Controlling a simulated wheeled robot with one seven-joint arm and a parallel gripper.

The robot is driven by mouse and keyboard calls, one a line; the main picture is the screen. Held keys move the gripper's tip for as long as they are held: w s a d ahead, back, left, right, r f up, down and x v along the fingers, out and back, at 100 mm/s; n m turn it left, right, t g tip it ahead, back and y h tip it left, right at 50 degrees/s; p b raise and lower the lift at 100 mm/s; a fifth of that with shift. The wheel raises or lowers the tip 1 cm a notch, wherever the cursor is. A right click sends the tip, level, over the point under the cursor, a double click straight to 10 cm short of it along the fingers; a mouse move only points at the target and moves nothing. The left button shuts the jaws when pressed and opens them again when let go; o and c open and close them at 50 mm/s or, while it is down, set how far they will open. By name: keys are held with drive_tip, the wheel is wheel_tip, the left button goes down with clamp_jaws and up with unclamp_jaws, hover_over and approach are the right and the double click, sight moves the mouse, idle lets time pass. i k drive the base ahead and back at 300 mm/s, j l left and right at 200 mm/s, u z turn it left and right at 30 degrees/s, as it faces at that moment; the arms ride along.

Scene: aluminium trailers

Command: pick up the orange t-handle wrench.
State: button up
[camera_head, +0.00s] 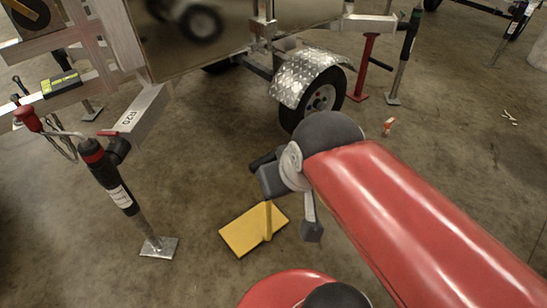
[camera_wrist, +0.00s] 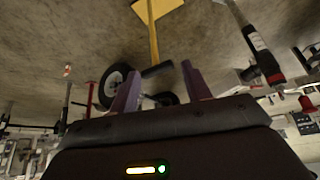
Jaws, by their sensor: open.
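A thin yellow-orange upright shaft (camera_head: 268,222) stands at a yellow plate (camera_head: 240,235) on the floor; it looks like the orange t-handle wrench. In the head view its upper end is hidden by my gripper (camera_head: 290,207). In the wrist view, which sees the floor at the top, the shaft (camera_wrist: 154,42) comes down from the plate (camera_wrist: 160,9) towards the gap between my fingers (camera_wrist: 161,72). A dark bar shows by its end; I cannot tell whether it belongs to the wrench. My gripper is open, with nothing visibly clamped.
A trailer wheel under a chequered fender (camera_head: 310,78) stands behind my gripper. A jack post (camera_head: 110,180) with a foot plate stands at left, below a trailer beam. A small orange-and-white object (camera_head: 388,126) lies farther back. Floor around the yellow plate is clear.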

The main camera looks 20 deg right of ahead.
sight(387, 124)
drive_tip(key=z, duration=1.55)
drive_tip(key=i+l+u, duration=0.2)
drive_tip(key=i+u, duration=0.2)
drive_tip(key=i+l+u, duration=0.75)
drive_tip(key=k+z, duration=0.1)
drive_tip(key=z, duration=0.85)
drive_tip(key=i+j+z, duration=0.5)
drive_tip(key=i+l, duration=0.05)
drive_tip(key=l, duration=0.05)
